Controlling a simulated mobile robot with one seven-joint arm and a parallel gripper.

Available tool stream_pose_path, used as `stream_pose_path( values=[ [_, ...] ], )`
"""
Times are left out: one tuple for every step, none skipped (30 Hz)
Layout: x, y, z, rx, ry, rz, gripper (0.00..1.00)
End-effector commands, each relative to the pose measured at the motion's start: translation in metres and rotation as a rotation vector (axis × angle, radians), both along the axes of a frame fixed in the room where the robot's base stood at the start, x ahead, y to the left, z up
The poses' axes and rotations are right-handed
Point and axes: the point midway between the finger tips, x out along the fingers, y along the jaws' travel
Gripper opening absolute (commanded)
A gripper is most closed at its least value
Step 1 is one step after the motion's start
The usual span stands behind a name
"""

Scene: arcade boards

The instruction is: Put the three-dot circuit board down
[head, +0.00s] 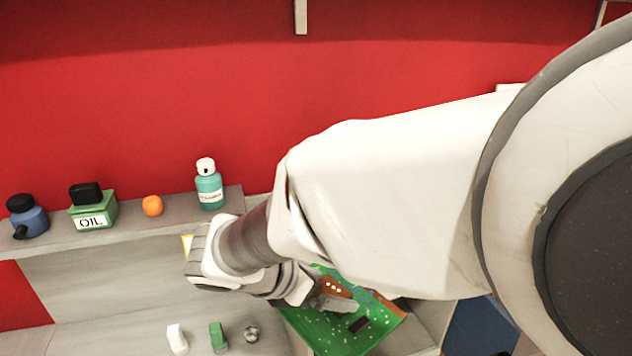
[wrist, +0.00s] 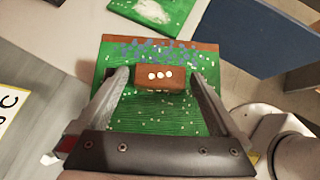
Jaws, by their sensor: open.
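The three-dot circuit board (wrist: 160,132) is green with a brown block carrying three white dots. In the wrist view it lies flat on a pale surface, between and beyond my gripper's fingers. My gripper (wrist: 162,82) is open, with one finger on each side of the brown block; a small gap seems to show at the sides, but I cannot tell whether either finger touches it. In the head view the board (head: 345,335) lies at the lower middle, and my gripper (head: 325,300) is over its upper part. My arm hides some of the board there.
Another green board (wrist: 150,12) with a white patch lies beyond in the wrist view. A blue panel (wrist: 258,45) stands to the right. In the head view, a green oil bottle (head: 92,210), an orange thing (head: 152,205) and a teal bottle (head: 209,188) stand on the shelf.

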Motion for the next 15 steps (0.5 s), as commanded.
stream_pose_path(
  values=[
    [0.0029, -0.0039, -0.0105, 0.0, -0.001, -0.002, 1.0],
    [0.0044, -0.0059, -0.0129, 0.002, 0.0, -0.001, 1.0],
    [0.0062, -0.0083, -0.0151, 0.002, 0.001, -0.001, 1.0],
    [0.0073, -0.0098, -0.0161, 0.002, 0.001, -0.001, 1.0],
    [0.0081, -0.0109, -0.0167, 0.001, 0.0, -0.001, 1.0],
    [0.0088, -0.0118, -0.0168, 0.001, 0.0, -0.001, 1.0],
    [0.009, -0.0122, -0.0165, 0.001, 0.001, 0.0, 1.0],
    [0.0092, -0.0123, -0.0162, 0.001, 0.001, 0.0, 1.0],
    [0.0092, -0.0123, -0.0156, 0.001, 0.001, 0.0, 1.0],
    [0.0091, -0.0123, -0.0153, 0.001, 0.001, 0.0, 1.0],
    [0.0091, -0.0122, -0.0152, 0.001, 0.001, 0.0, 1.0],
    [0.0091, -0.0122, -0.0152, 0.001, 0.001, 0.0, 1.0],
    [0.009, -0.0121, -0.0152, 0.001, 0.001, 0.0, 0.98],
    [0.009, -0.0121, -0.0152, 0.001, 0.001, 0.0, 0.93],
    [0.009, -0.0121, -0.0152, 0.001, 0.001, 0.0, 0.86]
  ],
)
